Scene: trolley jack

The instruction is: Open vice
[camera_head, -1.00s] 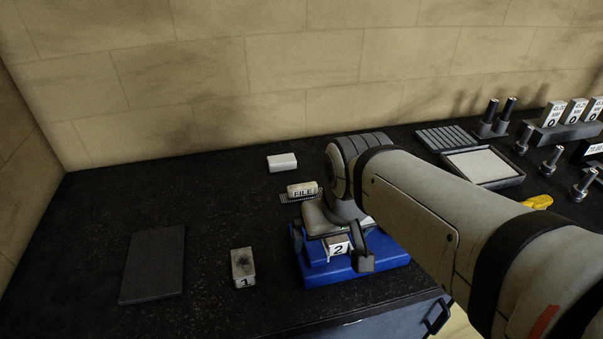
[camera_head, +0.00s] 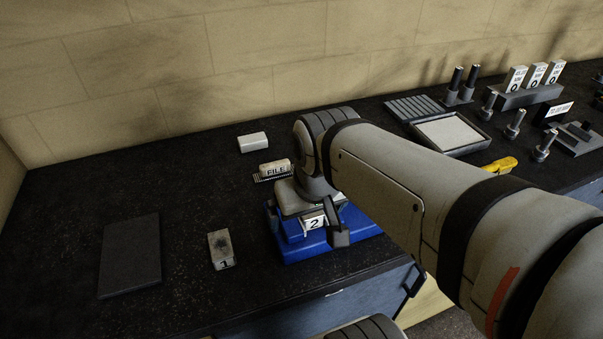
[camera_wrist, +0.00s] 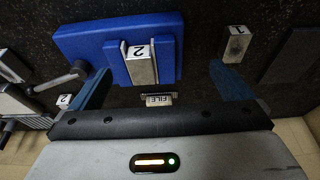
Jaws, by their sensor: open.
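The blue vice (camera_head: 352,237) stands near the bench's front edge, partly hidden by my arm in the head view. It also shows in the wrist view (camera_wrist: 80,42). A metal block marked 2 (camera_head: 315,222) sits between its jaws; the wrist view shows this block (camera_wrist: 142,66) too. A grey bar handle (camera_wrist: 60,79) lies to the left of the vice in the wrist view. My gripper (camera_wrist: 160,68) is open, its two blue fingers apart on either side of the vice jaws in that picture. No contact is visible.
A block marked 1 (camera_head: 221,250) and a dark plate (camera_head: 131,255) lie left of the vice. A FILE-marked block (camera_head: 276,169) and a white block (camera_head: 253,142) lie behind. Trays, posts and a yellow tool (camera_head: 499,165) are at right. The left bench is mostly clear.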

